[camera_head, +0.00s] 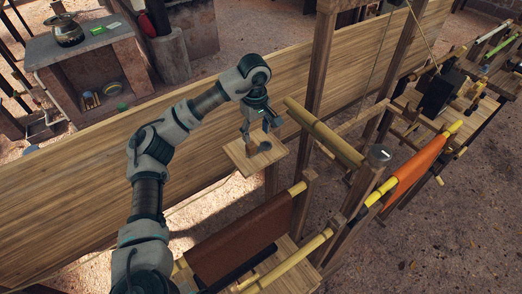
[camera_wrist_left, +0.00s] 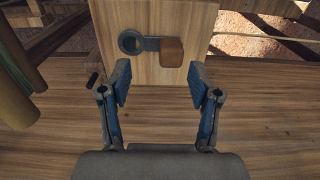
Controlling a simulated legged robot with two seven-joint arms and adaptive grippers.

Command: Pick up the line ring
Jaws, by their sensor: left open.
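The line ring (camera_wrist_left: 131,42) is a dark metal ring with a short flat shank and a brown wooden block (camera_wrist_left: 172,52) at its other end. It lies on a small square wooden platform (camera_wrist_left: 145,14); in the head view it shows as a small dark shape (camera_head: 265,146) on that platform (camera_head: 237,153). My left gripper (camera_wrist_left: 160,80) is open and empty, its two blue-padded fingers apart, with the ring beyond the fingertips in the wrist view. In the head view the gripper (camera_head: 259,131) hangs just above the platform. My right gripper is not in view.
A long wooden wall (camera_head: 70,200) runs behind the platform. Wooden roller frames with a brown sheet (camera_head: 240,240) and an orange sheet (camera_head: 418,165) stand in front and to the right. A wooden post (camera_head: 316,60) rises right of my gripper. A stone counter (camera_head: 75,50) is at the back left.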

